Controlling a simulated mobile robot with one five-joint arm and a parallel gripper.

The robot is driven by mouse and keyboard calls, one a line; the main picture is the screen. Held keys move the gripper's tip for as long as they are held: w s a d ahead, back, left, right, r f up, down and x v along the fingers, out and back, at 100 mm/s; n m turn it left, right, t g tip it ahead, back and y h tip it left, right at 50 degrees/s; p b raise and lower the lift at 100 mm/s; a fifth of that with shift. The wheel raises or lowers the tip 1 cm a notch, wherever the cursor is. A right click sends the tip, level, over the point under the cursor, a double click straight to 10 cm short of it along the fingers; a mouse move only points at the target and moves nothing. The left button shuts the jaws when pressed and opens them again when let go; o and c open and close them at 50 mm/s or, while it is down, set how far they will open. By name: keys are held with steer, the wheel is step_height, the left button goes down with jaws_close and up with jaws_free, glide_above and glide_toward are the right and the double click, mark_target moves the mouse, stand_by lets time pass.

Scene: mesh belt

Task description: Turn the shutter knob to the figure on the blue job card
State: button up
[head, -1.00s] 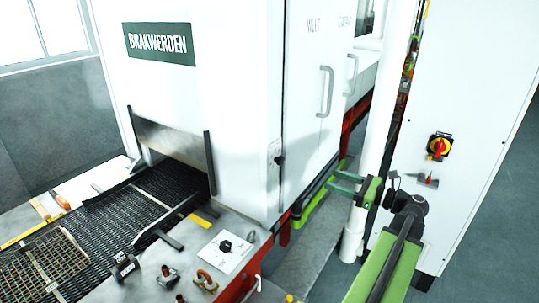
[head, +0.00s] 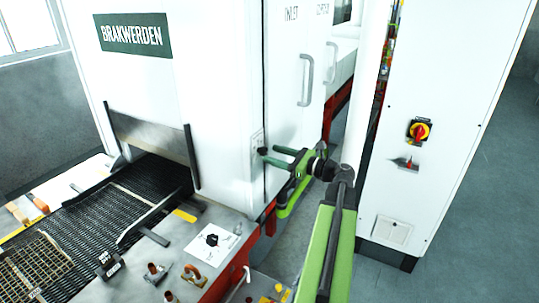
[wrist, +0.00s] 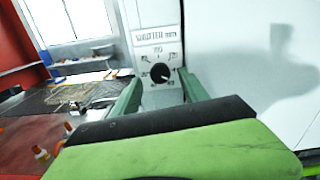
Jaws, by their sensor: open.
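The shutter knob (wrist: 160,73) is black and round, on a white plate (wrist: 157,42) lettered "SHUTTER mm" in the wrist view. Figures ring the knob, but they are too blurred to read surely. In the head view, the knob (head: 262,151) sticks out from the machine's side near its front corner. My gripper (head: 273,157) is open, its green fingers pointing at the knob. In the wrist view, the two fingers (wrist: 160,78) stand on either side of the knob; I cannot tell whether they touch it. I do not see a blue job card.
The white machine (head: 215,85) fills the middle, with a black mesh belt (head: 90,215) entering it. A bench (head: 195,215) at its front holds another black knob (head: 212,240) on a white plate. A white cabinet (head: 435,80) and a white pipe stand at right.

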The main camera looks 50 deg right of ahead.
steer(key=shift+x, duration=1.15)
steer(key=shift+c, duration=0.4)
